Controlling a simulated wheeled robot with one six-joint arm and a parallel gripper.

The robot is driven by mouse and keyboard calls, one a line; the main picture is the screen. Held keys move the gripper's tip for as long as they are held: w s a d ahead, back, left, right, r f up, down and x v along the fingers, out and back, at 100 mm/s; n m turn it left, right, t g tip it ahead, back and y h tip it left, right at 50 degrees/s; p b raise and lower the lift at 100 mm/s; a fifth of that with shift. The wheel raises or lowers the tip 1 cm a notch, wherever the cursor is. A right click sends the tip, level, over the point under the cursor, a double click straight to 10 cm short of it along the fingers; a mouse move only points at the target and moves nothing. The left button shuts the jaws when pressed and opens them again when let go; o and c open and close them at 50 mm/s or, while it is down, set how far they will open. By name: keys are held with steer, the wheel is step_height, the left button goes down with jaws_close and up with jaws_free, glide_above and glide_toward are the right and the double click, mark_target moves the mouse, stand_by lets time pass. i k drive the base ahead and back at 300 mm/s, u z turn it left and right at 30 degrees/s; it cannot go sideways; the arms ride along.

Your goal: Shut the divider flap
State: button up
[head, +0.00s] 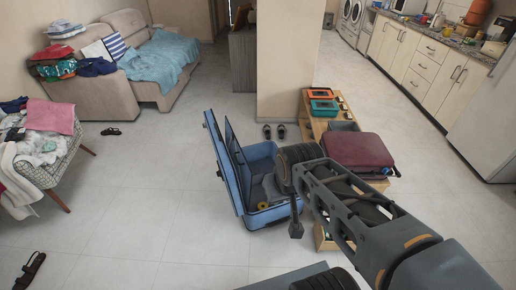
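A blue suitcase (262,218) stands open on the floor in the middle of the head view. Its lid (222,168) is raised on the left side. A thin dark-edged panel, which looks like the divider flap (236,150), stands upright between the lid and the base. Dark folded items and a small yellow roll (263,205) lie in the base. My arm reaches in from the lower right and covers the right part of the suitcase. My gripper (296,229) appears to hang at the suitcase's front right edge. Its fingers are too small and dark to read, and contact is unclear.
A maroon suitcase (357,149) lies on a low wooden bench (316,122) at the right, with orange and teal cases behind it. A wall pillar (285,60) stands behind. A clothes-covered chair (45,165) is at the left. Floor left of the suitcase is clear.

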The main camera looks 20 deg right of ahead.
mark_target(244, 174)
steer(key=z, duration=0.1)
steer(key=i, duration=0.75)
steer(key=u, duration=0.55)
steer(key=i, duration=0.45)
steer(key=u, duration=0.4)
